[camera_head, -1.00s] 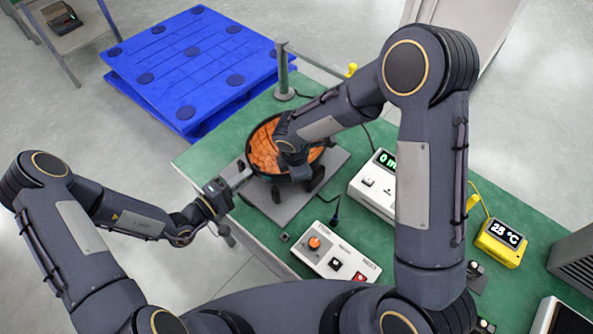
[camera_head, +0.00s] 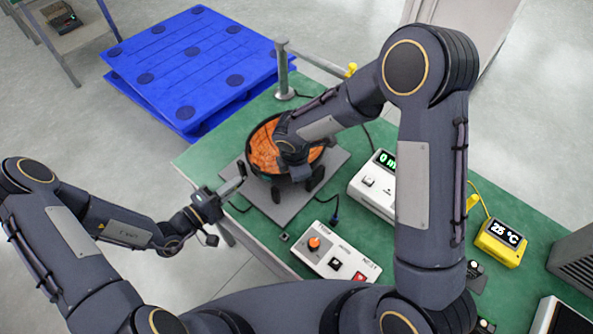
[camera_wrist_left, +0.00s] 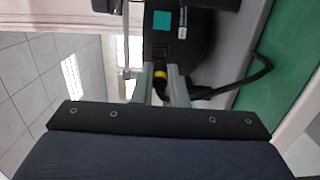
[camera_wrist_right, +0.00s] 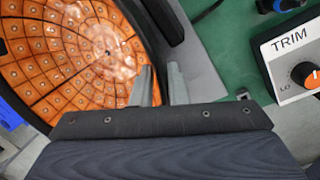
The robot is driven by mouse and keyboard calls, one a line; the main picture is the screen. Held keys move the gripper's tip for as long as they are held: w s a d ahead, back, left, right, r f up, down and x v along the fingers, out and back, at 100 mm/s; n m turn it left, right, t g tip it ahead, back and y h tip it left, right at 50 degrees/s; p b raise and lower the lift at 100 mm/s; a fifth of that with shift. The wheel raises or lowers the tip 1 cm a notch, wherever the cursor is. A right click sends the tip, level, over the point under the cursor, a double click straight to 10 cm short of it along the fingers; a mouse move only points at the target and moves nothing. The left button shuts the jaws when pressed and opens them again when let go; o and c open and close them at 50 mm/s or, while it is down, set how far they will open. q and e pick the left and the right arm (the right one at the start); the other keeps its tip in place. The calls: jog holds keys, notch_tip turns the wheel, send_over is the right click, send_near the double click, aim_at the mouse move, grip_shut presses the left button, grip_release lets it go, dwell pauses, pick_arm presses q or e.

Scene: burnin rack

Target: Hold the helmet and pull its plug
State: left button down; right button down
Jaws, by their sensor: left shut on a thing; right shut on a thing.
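The helmet (camera_head: 264,149) is an upturned dark bowl with an orange segmented lining, on a grey plate on the green bench. My right gripper (camera_wrist_right: 160,72) is shut on its rim at the near right; my right arm hides part of it in the head view. My left gripper (camera_head: 241,181) is at the helmet's near-left side. In the left wrist view it is shut on the plug (camera_wrist_left: 160,80), which is black with a yellow ring. The plug lies in front of the helmet's black outside (camera_wrist_left: 188,40) and its socket; I cannot tell whether they touch.
A black cable (camera_wrist_left: 245,80) curves away from the plug. On the bench stand a TRIM control box (camera_head: 334,254), a white display unit (camera_head: 369,190) and a yellow thermometer (camera_head: 500,243). A grey post (camera_head: 283,72) rises behind the helmet. A blue pallet (camera_head: 190,70) is on the floor beyond.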

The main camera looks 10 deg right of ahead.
pick_arm(q)
jog(key=shift+v, duration=1.2)
pick_arm(e)
jog(key=shift+d, duration=0.2)
pick_arm(q)
jog(key=shift+s, duration=0.1)
pick_arm(e)
jog(key=c, duration=1.5)
grip_release()
jog(key=shift+f, duration=0.1)
jog(key=shift+o, duration=0.8)
jog(key=shift+a, duration=0.1)
